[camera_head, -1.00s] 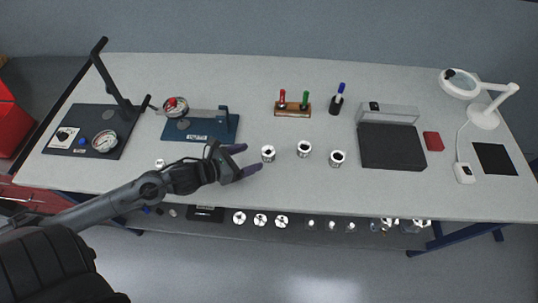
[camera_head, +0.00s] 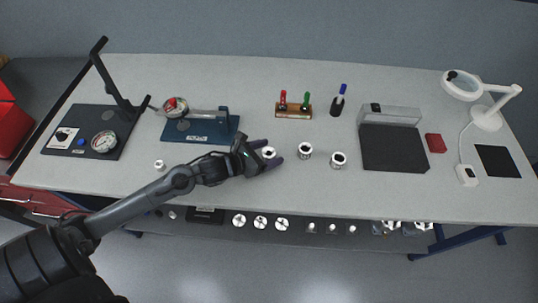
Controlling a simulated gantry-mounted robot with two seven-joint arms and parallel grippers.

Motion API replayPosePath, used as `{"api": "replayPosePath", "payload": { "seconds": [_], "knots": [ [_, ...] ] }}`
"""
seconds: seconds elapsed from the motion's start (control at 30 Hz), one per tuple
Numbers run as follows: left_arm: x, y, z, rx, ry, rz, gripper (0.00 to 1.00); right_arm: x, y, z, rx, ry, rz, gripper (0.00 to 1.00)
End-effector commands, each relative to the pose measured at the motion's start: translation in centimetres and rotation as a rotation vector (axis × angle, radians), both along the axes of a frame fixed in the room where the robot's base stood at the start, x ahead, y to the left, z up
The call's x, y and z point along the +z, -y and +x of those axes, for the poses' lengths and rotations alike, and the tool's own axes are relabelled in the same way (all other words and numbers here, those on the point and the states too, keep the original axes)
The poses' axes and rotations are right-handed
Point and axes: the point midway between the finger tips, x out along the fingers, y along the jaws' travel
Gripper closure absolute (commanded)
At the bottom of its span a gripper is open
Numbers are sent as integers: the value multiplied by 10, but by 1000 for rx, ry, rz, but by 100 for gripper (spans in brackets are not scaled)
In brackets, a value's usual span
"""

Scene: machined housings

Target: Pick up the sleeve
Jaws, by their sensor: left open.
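Three short, shiny metal cylinders with dark bores stand in a row on the grey bench. The left one (camera_head: 268,152) is between the fingers of my left gripper (camera_head: 273,152), which is open, with one finger behind it and one in front. I cannot tell whether the fingers touch it. The middle cylinder (camera_head: 305,150) and the right cylinder (camera_head: 338,160) stand clear of the gripper. A smaller metal ring (camera_head: 160,164) lies left of my forearm. I cannot tell by looks which piece is the sleeve. My right gripper is out of view.
A blue gauge stand (camera_head: 205,130) is just behind my left arm. A wooden plug-gauge rack (camera_head: 294,112) and a marker (camera_head: 338,100) stand further back. A dark plate (camera_head: 395,150) with a clear-fronted box is to the right. The bench's front edge is close below the arm.

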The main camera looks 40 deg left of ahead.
Motion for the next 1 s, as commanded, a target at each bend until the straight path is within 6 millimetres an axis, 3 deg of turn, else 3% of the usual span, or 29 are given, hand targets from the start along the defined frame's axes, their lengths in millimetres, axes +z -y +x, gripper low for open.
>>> {"api": "replayPosePath", "payload": {
  "seconds": [0.33, 0.8, 1.0],
  "knots": [
    [-2, 2, 4, -2, -1, 2, 24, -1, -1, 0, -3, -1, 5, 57],
    [-1, 2, 5, -2, 2, 1, 92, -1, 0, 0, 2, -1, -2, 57],
    [-1, 2, 5, -2, 2, 1, 92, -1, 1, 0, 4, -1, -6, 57]
  ]
}}
